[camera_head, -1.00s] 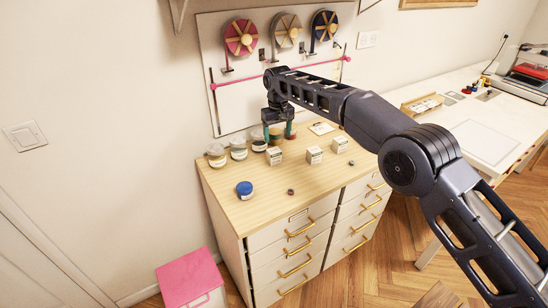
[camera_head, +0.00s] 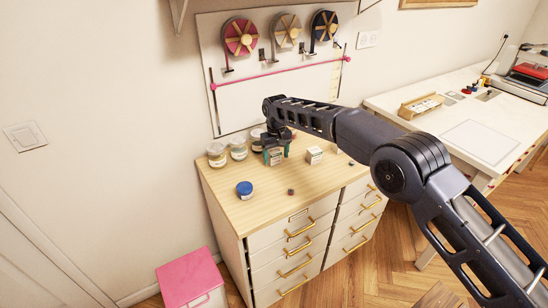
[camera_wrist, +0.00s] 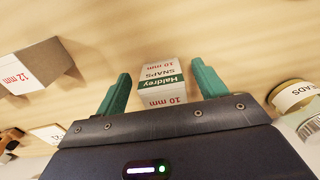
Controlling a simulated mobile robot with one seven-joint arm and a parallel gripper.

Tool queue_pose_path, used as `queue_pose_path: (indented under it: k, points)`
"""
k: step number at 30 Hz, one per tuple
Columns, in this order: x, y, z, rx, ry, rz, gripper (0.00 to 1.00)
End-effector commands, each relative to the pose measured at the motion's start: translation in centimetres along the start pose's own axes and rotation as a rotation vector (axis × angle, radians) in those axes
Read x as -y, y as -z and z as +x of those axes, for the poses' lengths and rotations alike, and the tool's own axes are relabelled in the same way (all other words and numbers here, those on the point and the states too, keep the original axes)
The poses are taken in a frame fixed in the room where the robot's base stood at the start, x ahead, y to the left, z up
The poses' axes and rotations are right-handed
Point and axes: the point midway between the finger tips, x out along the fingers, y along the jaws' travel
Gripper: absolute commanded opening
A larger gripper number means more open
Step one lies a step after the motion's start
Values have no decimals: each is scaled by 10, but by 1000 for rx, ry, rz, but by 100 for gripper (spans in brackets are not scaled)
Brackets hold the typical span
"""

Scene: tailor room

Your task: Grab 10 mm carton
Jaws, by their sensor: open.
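The 10 mm carton (camera_wrist: 161,80), white with a green band reading "Haldrey SNAPS", stands between the two green fingers of my gripper (camera_wrist: 161,70) in the wrist view. In the head view my gripper (camera_head: 276,154) is low over the cabinet top, fingers pointing down around the carton, which is largely hidden there. My gripper is open. A similar carton marked 12 mm (camera_wrist: 25,72) stands to the left in the wrist view; a carton (camera_head: 315,154) stands right of my gripper in the head view.
Lidded jars (camera_head: 217,154) stand left of my gripper on the wooden cabinet top (camera_head: 262,200); a labelled jar (camera_wrist: 292,95) is at the wrist view's right. A blue-lidded pot (camera_head: 244,190) and small dark ring (camera_head: 291,192) lie nearer the front. The front is mostly clear.

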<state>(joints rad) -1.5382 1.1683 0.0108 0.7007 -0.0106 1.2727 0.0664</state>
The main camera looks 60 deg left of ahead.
Motion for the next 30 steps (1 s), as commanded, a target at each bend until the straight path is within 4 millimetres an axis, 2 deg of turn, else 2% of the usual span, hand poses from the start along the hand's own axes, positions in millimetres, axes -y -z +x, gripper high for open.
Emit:
queue_pose_path:
  k: [4, 11, 18, 26, 30]
  points:
    - [0, 0, 16, 0, 0, -1, 71]
    - [0, 0, 18, -1, 0, -1, 71]
    - [0, 0, 18, 0, 0, 0, 24]
    - [0, 0, 17, -1, 0, 0, 22]
    - [0, 1, 9, -2, 0, 0, 22]
